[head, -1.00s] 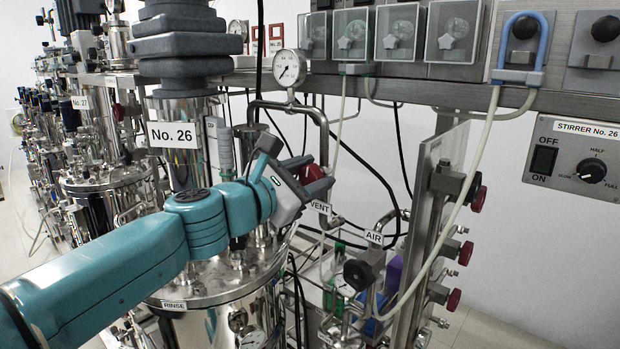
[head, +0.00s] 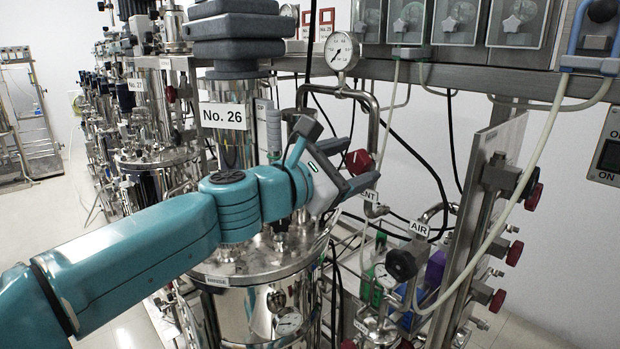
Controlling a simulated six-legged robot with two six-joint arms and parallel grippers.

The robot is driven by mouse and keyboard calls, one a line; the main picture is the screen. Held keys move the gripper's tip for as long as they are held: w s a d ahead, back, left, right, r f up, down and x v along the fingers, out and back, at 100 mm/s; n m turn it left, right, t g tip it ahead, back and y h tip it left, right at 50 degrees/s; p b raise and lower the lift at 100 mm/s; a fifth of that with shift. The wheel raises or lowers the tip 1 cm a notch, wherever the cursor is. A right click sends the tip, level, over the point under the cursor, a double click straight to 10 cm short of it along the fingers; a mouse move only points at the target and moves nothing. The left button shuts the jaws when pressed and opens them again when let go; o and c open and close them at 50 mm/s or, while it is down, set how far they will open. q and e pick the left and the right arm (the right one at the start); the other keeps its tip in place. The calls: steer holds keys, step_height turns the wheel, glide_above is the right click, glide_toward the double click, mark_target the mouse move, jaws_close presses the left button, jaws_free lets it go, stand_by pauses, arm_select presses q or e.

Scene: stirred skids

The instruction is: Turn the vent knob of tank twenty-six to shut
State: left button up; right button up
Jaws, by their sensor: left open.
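Tank No. 26 (head: 262,300) is a shiny steel vessel with a "No. 26" plate (head: 223,116) on its neck. The red vent knob (head: 359,162) sits on a steel pipe right of the neck, above a partly hidden tag (head: 370,196) ending in "NT". My left gripper (head: 361,166) comes in from the left and is open, its dark fingers pointing right. In the picture the knob shows between the fingertips, partly covered by them. I cannot tell whether they touch it. My right gripper is not in view.
A pressure gauge (head: 342,51) stands on the pipe above the knob. A black AIR knob (head: 402,265) is lower right, beside a steel post with red knobs (head: 514,253). Black hoses hang behind. Tank No. 27 (head: 155,160) stands left, with floor free beyond.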

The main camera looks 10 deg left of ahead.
arm_select(q)
steer(key=b+v, duration=0.1)
steer(key=v, duration=1.3)
steer(key=shift+s, duration=0.2)
steer(key=shift+a+r, duration=0.1)
steer(key=shift+r, duration=0.05)
